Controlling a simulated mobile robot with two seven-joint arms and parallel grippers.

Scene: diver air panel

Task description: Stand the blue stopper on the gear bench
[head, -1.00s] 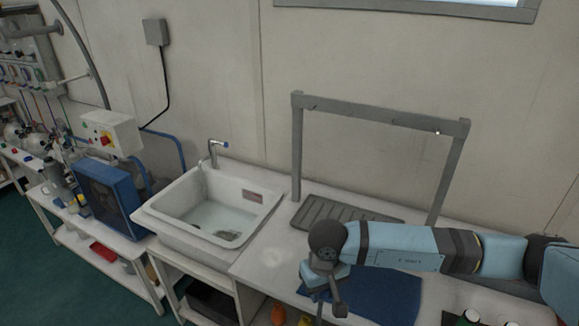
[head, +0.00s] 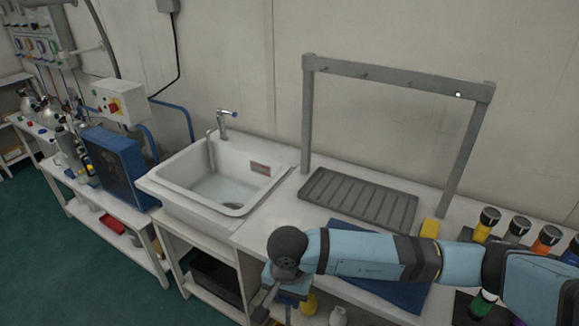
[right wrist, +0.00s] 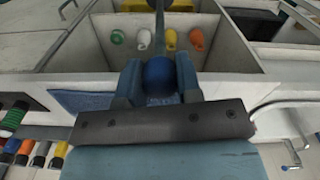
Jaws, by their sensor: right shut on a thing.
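My right gripper (head: 272,300) is at the front of the white gear bench (head: 262,235), left of the blue mat (head: 405,296). In the right wrist view the right gripper (right wrist: 160,82) is shut on the blue stopper (right wrist: 160,72), which shows as a round blue knob between the two fingers. A thin grey stem shows just beyond the knob; I cannot tell whether it belongs to the stopper. In the head view the stopper is hidden by my wrist. My left gripper is not in view.
A sink (head: 215,185) is set at the bench's left, with a grey ridged drain tray (head: 360,200) under a grey frame (head: 400,72). Several capped cylinders, one orange (head: 546,240), stand at the right. Coloured items, one green (right wrist: 117,37), lie on the shelf below. Bare bench top lies between sink and mat.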

